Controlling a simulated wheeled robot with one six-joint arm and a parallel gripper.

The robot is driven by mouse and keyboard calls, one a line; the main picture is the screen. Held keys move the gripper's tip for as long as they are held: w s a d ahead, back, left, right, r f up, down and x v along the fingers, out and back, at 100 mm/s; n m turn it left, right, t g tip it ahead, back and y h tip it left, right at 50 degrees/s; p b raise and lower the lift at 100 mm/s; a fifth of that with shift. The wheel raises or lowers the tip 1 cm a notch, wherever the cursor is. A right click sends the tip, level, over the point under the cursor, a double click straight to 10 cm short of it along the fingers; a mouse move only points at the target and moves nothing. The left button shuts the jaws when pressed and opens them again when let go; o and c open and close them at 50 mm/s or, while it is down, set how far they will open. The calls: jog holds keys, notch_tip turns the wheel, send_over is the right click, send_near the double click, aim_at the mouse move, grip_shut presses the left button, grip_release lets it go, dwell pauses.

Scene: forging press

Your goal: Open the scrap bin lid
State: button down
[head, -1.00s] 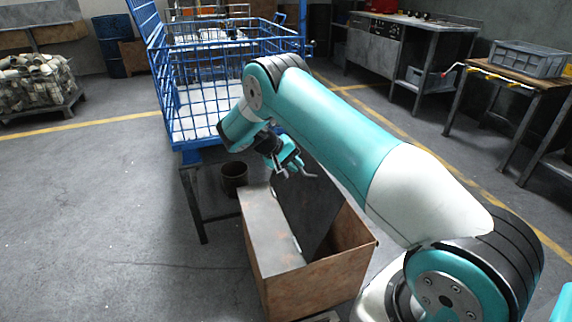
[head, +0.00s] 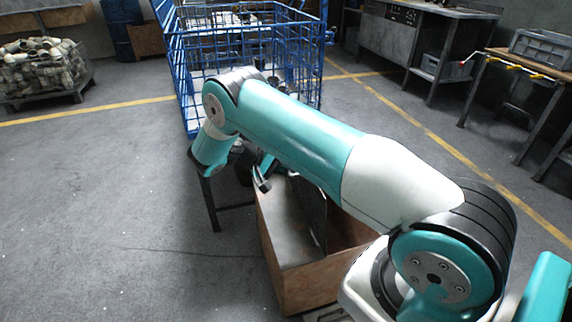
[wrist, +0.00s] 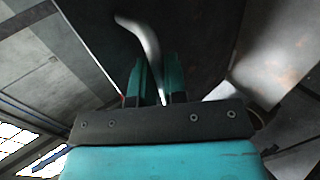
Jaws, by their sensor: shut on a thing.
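The scrap bin (head: 310,285) is a brown, rusty box at the lower middle of the head view. Its dark lid (head: 314,210) is tilted up steeply, with the bin's opening showing to its right. A grey metal cover (head: 284,238) lies over the left part of the top. My gripper (head: 264,172) is at the lid's upper left, partly hidden by my arm. In the wrist view my gripper (wrist: 158,80) is shut on a bent grey handle (wrist: 143,35) in front of the dark lid face (wrist: 205,35). The lid's hinge is hard to make out.
A blue wire cage (head: 190,75) stands just behind the bin. A workbench (head: 430,40) and a table with a grey crate (head: 540,46) stand at the right. A crate of parts (head: 45,75) is at the far left. The left floor is clear.

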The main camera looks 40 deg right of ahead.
jog(key=shift+s+a+f, duration=0.1)
jog(key=shift+s+f, duration=0.05)
jog(key=shift+f, duration=0.35)
jog(key=c, duration=1.2)
grip_release()
jog(key=shift+o, duration=0.2)
jog(key=shift+r, duration=0.15)
jog(key=v, duration=0.7)
jog(key=shift+a, duration=0.2)
jog(key=shift+r, duration=0.1)
